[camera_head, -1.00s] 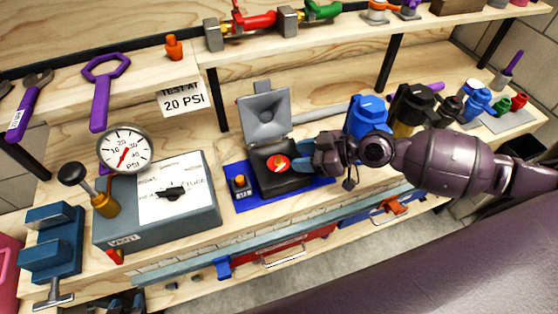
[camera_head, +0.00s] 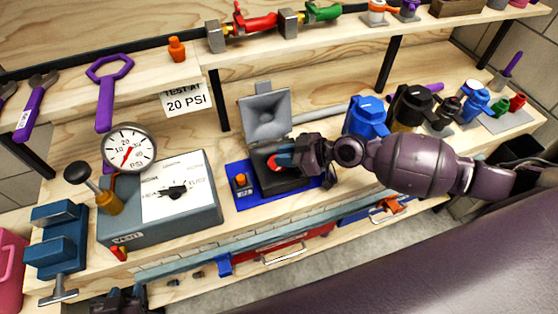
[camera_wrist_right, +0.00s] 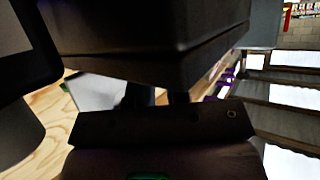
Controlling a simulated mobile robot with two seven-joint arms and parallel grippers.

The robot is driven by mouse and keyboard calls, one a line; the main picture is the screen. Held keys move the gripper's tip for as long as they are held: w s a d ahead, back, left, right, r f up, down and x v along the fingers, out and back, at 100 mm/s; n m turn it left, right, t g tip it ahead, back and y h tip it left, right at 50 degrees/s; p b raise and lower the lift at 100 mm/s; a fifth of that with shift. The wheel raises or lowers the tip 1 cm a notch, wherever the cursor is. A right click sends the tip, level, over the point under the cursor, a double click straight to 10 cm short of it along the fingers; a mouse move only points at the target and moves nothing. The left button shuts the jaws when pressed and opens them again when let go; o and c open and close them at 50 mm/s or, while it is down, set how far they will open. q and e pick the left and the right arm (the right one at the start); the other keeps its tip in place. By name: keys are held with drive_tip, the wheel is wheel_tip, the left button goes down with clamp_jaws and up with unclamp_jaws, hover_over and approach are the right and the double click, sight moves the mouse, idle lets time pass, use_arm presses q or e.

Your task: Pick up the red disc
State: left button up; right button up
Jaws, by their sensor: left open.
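The red disc (camera_head: 273,163) lies in the open black box (camera_head: 292,182) of a device with a raised grey lid (camera_head: 266,113). My right gripper (camera_head: 285,159) reaches in from the right, its fingertips at the disc and covering part of it. I cannot tell whether the fingers touch or grip it. In the right wrist view a large dark block (camera_wrist_right: 150,40) fills the top and hides the fingertips; the disc does not show there. My left gripper (camera_head: 122,301) is partly visible at the bottom left edge, open and away from the disc.
The black box stands on a blue base with an orange button (camera_head: 240,180). A grey tester (camera_head: 165,210) with a gauge (camera_head: 128,148) is to the left. Blue (camera_head: 366,116) and black (camera_head: 410,108) filter housings stand behind my right arm. A shelf (camera_head: 140,75) runs above.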

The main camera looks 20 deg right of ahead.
clamp_jaws()
use_arm(q)
drive_tip(key=shift+s+f, duration=0.2)
drive_tip(key=shift+s, duration=0.1)
